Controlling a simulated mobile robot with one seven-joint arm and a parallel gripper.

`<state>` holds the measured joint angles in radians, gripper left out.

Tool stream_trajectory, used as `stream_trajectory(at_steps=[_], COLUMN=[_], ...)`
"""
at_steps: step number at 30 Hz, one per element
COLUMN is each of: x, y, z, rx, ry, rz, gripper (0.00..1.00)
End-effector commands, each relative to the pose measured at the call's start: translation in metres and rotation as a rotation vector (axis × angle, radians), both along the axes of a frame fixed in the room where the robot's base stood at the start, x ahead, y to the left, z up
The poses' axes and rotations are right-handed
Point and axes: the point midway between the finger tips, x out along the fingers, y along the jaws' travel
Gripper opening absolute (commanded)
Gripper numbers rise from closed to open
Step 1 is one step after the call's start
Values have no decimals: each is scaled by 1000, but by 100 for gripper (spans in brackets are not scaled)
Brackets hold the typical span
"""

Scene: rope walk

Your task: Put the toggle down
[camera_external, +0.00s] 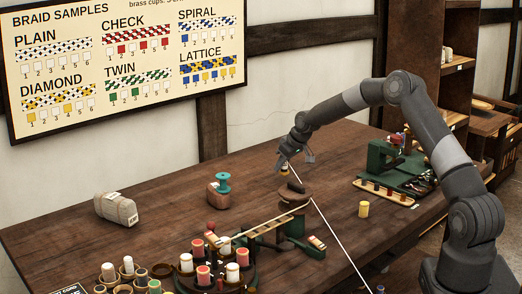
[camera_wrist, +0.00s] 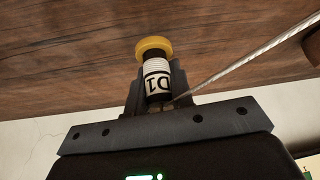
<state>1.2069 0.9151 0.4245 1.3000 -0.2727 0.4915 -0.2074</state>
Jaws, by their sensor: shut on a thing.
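My gripper (camera_external: 287,163) is shut on the toggle (camera_wrist: 156,86), a small dark cylinder with a yellow end and a white label reading "D1". The toggle also shows in the external view (camera_external: 284,171) as a small dark and yellow piece below my fingers. It is held above the table (camera_external: 160,225), apart from its top. A pale twisted cord (camera_wrist: 240,65) runs from near the toggle's lower end to the upper right in the wrist view. In the external view the cord (camera_external: 340,246) slopes down past the brown round block toward the front edge.
A brown round block (camera_external: 294,190) on a green stand with a wooden arm is just below my gripper. Bobbins (camera_external: 203,274) crowd the front. A teal spool (camera_external: 223,182), a wrapped bundle (camera_external: 116,209), a yellow cylinder (camera_external: 364,209) and a green machine (camera_external: 388,160) stand around.

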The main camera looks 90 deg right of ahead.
Motion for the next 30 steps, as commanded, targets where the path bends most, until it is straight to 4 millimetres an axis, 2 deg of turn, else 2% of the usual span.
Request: stream_trajectory(at_steps=[1,4,14,15,21,23,30], x=[0,0,0,0,0,0,0], y=[0,0,0,0,0,0,0], z=[-9,-18,-21,-21,-21,-21,-19], rx=[2,1,0,0,0,0,0], ry=[2,1,1,1,1,0,0], rz=[1,1,1,1,1,1,1], gripper=[0,0,0,23,39,43,43])
